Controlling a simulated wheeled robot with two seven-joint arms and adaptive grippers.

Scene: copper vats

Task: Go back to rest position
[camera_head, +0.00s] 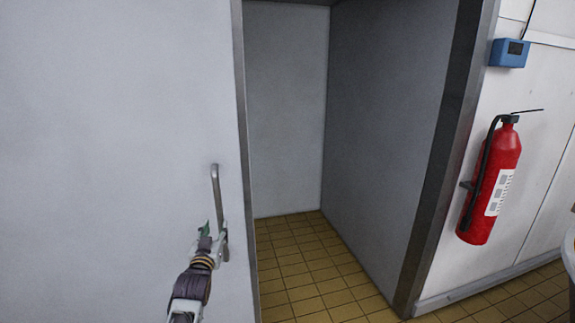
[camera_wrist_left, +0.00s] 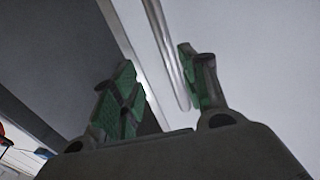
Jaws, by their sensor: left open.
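My left gripper (camera_head: 213,236) is at the lower end of a vertical metal handle (camera_head: 216,190) on the white door panel (camera_head: 110,130). In the left wrist view, its two green-padded fingers (camera_wrist_left: 158,92) are spread apart, with nothing held between them. The handle (camera_wrist_left: 165,50) runs up between the fingers in that view, beyond their tips or close to them; I cannot tell whether they touch it. My right gripper is not in view.
Right of the panel is an open doorway with yellow floor tiles (camera_head: 305,262) and a grey inner wall (camera_head: 385,130). A red fire extinguisher (camera_head: 490,185) hangs on the white wall at right, below a blue box (camera_head: 509,53). Part of a pale object (camera_head: 570,245) shows at the right edge.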

